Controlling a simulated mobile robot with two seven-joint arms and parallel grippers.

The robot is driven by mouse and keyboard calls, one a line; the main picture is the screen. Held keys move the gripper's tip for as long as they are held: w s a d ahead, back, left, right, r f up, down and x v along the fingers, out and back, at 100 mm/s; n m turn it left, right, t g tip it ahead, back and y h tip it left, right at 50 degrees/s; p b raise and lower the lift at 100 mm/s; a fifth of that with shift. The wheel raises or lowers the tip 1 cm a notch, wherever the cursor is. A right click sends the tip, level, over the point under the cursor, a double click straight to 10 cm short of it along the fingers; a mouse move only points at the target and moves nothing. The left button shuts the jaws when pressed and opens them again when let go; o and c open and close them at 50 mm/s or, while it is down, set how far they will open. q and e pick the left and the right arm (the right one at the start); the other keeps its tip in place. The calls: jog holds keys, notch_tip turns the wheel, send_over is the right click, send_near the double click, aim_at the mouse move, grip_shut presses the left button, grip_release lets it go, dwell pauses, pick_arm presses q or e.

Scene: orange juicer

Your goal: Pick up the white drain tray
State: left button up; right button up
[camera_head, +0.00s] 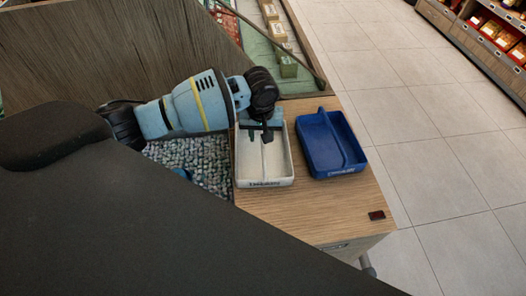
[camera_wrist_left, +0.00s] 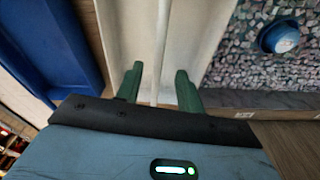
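The white drain tray (camera_head: 248,166) lies on the wooden counter in the head view, with a raised divider down its middle. My left gripper (camera_head: 268,136) is over the far part of this tray. In the left wrist view, the two green fingers of my left gripper (camera_wrist_left: 159,76) are apart, and the tray's thin white divider (camera_wrist_left: 162,45) runs between them. I cannot tell whether the fingers touch it. The white tray (camera_wrist_left: 190,35) fills the middle of that view. My right gripper is not in view.
A blue tray (camera_head: 318,153) lies close to the right of the white tray. A grey pebbled surface (camera_head: 207,158) with a small blue object (camera_wrist_left: 279,37) is on the other side. A wooden panel (camera_head: 90,45) stands behind.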

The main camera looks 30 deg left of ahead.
aim_at(262, 143)
pick_arm(q)
jog(key=shift+w+a+f+b, duration=0.1)
jog(key=shift+w+f+b, duration=0.1)
jog(key=shift+f, duration=0.7)
jog(key=shift+w+f+b, duration=0.1)
jog(key=shift+w+f, duration=0.1)
jog(key=shift+f, duration=0.7)
jog(key=shift+w+a+f+b, duration=0.1)
jog(key=shift+w+f+b, duration=0.1)
jog(key=shift+f, duration=0.7)
grip_shut()
